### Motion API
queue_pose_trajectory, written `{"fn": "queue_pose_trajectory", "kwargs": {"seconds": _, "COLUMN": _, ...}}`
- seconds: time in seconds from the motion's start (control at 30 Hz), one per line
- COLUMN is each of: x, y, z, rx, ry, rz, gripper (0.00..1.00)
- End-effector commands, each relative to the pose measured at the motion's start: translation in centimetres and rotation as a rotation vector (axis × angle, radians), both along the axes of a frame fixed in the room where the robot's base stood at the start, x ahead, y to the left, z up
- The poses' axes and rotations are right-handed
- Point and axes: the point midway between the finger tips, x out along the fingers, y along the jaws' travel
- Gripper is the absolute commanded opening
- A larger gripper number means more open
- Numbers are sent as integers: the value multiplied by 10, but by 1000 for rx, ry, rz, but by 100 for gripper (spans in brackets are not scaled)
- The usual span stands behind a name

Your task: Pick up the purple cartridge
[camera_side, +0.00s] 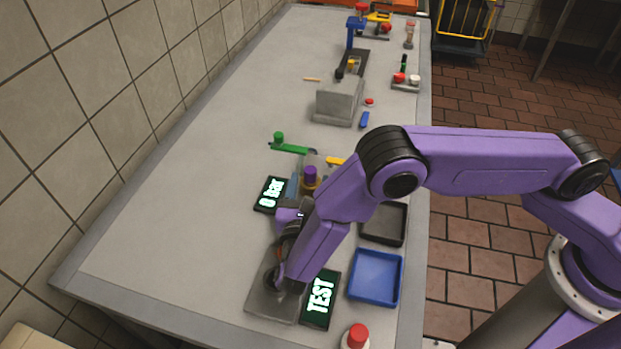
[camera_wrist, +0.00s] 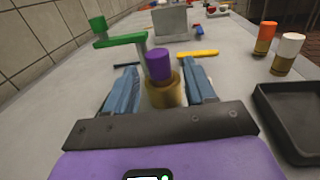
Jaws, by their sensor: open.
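In the side view the cartridge (camera_side: 310,174) shows just beyond my gripper. My gripper's two blue fingers (camera_wrist: 160,88) are open, one on each side of the holder and cartridge, with a gap on both sides. The cartridge top rises above the fingers. In the side view my purple arm hides much of the gripper (camera_side: 301,187).
A green lever (camera_side: 291,149) with a green knob stands behind the cartridge. A blue tray (camera_side: 400,278), a dark tray (camera_side: 404,223) and a "TEST" display (camera_side: 320,300) lie nearer. Orange (camera_wrist: 265,38) and white (camera_wrist: 288,54) capped cylinders stand at right.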

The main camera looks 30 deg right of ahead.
Motion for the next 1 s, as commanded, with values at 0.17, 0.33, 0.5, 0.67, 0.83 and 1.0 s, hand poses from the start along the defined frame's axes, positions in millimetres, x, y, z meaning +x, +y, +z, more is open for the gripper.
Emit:
{"fn": "queue_pose_trajectory", "kwargs": {"seconds": 0.17, "x": 20, "y": -15, "z": 3, "rx": 7, "ry": -3, "rz": -7, "gripper": 55}}
{"fn": "queue_pose_trajectory", "kwargs": {"seconds": 0.33, "x": 23, "y": -17, "z": 3, "rx": 6, "ry": -2, "rz": -4, "gripper": 55}}
{"fn": "queue_pose_trajectory", "kwargs": {"seconds": 0.5, "x": 22, "y": -17, "z": 3, "rx": 6, "ry": -2, "rz": -4, "gripper": 48}}
{"fn": "queue_pose_trajectory", "kwargs": {"seconds": 0.67, "x": 22, "y": -17, "z": 3, "rx": 5, "ry": -1, "rz": -4, "gripper": 0}}
{"fn": "queue_pose_trajectory", "kwargs": {"seconds": 0.83, "x": 22, "y": -17, "z": 3, "rx": 5, "ry": -3, "rz": -4, "gripper": 0}}
{"fn": "queue_pose_trajectory", "kwargs": {"seconds": 1.0, "x": 22, "y": -17, "z": 5, "rx": 5, "ry": -3, "rz": -4, "gripper": 0}}
